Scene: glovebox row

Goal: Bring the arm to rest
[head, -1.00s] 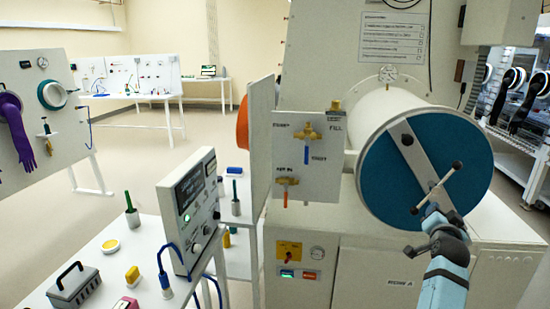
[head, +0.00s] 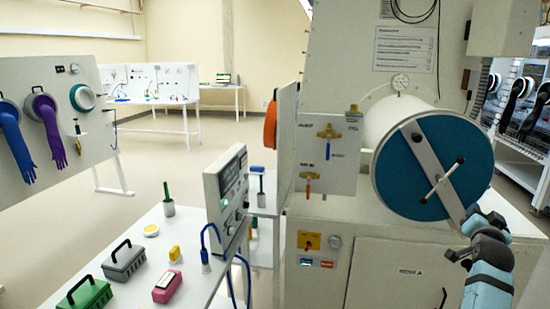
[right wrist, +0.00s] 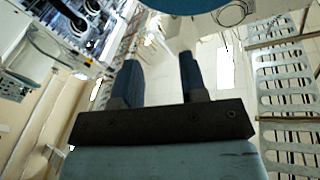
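My right arm comes in from the lower right of the head view. Its gripper (head: 474,220) is beside the lower right rim of the round blue door (head: 405,175) of the white cylinder. The door carries a grey bar with a T-handle (head: 441,180), and the gripper is apart from this handle. In the right wrist view the two dark fingers (right wrist: 160,75) stand apart with nothing between them. The blue door's edge (right wrist: 200,5) shows at the top there. My left gripper is not in view.
A white table (head: 135,230) at lower left bears a grey toolbox (head: 124,262), a green toolbox (head: 88,296) and an instrument box (head: 228,195). A valve panel (head: 328,155) stands left of the cylinder. Racks stand at right. Open floor lies behind the table.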

